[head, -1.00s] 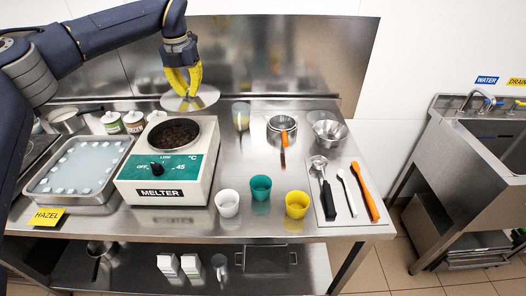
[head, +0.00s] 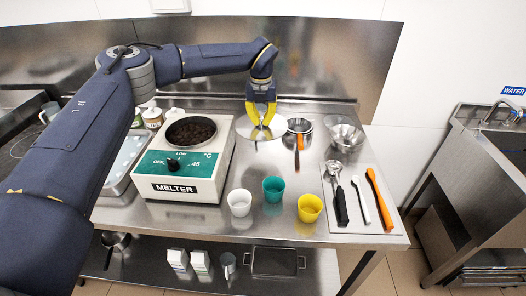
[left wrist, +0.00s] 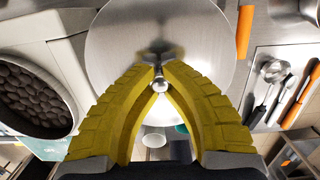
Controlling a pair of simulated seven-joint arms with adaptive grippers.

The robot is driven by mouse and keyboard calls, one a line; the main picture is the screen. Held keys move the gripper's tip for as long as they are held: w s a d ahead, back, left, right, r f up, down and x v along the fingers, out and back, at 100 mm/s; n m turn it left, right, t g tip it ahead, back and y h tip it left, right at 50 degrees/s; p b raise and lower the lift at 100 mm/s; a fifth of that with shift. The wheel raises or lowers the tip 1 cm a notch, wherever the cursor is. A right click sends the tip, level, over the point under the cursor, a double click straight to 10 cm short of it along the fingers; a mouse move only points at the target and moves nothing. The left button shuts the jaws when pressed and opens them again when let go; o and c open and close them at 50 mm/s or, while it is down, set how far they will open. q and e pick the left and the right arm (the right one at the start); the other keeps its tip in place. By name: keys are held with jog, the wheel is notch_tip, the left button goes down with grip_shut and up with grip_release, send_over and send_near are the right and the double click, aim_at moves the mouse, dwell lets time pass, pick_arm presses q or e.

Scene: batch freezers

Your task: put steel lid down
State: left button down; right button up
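The steel lid (head: 243,128) is a round, shiny disc with a small knob. My left gripper (head: 261,124) has its yellow fingers closed around the knob, and the lid hangs level, seemingly a little above the table. In the left wrist view the lid (left wrist: 105,40) fills the middle, with the knob (left wrist: 159,80) pinched between the fingertips of the left gripper (left wrist: 160,72). The melter (head: 183,172) stands open to the left of the lid, with dark beans in its round pot. My right gripper is not in view.
White (head: 239,203), teal (head: 273,189) and yellow (head: 310,208) cups stand along the front. A pan with an orange handle (head: 299,143) and a steel bowl (head: 345,136) are right of the lid. Utensils lie on a tray (head: 366,222). Bare steel tabletop (head: 250,164) lies between lid and cups.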

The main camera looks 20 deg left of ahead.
aim_at(262, 155)
pick_arm(q)
notch_tip(262, 155, down, 14)
dwell(0.7)
jog(key=c, duration=1.6)
grip_release()
jog(key=shift+f, duration=0.1)
jog(key=r, duration=0.8)
jog(key=s+r, duration=0.1)
jog(key=r, duration=0.3)
jog(key=shift+s+d+r, duration=0.1)
jog(key=shift+d, duration=0.05)
